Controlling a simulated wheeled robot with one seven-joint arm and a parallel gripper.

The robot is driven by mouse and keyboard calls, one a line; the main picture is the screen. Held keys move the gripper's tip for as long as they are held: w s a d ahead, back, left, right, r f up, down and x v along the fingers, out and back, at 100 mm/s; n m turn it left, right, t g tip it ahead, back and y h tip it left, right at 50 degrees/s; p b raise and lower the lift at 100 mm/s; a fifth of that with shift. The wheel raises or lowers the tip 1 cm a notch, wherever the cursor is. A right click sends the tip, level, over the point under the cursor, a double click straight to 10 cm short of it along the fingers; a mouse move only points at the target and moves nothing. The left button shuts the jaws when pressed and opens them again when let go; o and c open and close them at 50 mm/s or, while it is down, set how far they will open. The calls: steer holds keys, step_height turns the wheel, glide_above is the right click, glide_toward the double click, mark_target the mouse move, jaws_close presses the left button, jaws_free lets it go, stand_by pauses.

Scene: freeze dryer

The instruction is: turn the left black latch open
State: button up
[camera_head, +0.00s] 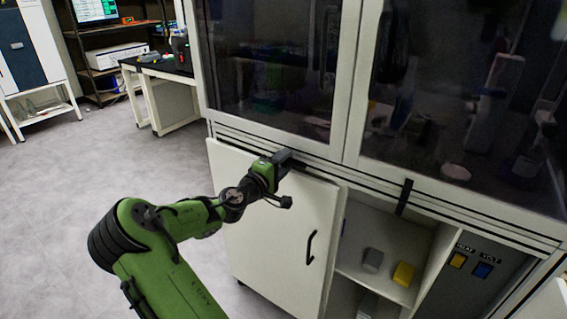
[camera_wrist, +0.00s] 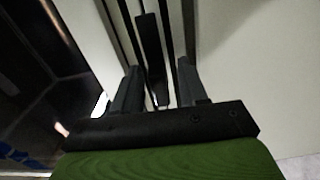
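The left black latch (camera_wrist: 151,50) is a narrow dark bar in the wrist view, running lengthwise between my gripper's two fingers. In the head view it is mostly hidden by my gripper (camera_head: 286,157), which is at the ledge under the left glass door (camera_head: 275,75). My gripper also shows in the wrist view (camera_wrist: 159,88), with its fingers apart on either side of the latch. A gap shows on the right finger's side; contact on the left is unclear. The right black latch (camera_head: 404,197) stands nearly upright across the ledge under the right glass door (camera_head: 460,100).
Below the ledge is a white lower door (camera_head: 270,235) with a black handle (camera_head: 310,247). An open compartment to its right holds a grey block (camera_head: 373,259) and a yellow block (camera_head: 404,273). A control panel (camera_head: 475,275) is at far right. Clear floor (camera_head: 100,190) lies left.

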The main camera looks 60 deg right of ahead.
steer(key=w+a+p, duration=0.2)
steer(key=a, duration=1.3)
steer(key=shift+w+a+p, duration=0.25)
steer(key=shift+a+p, duration=0.05)
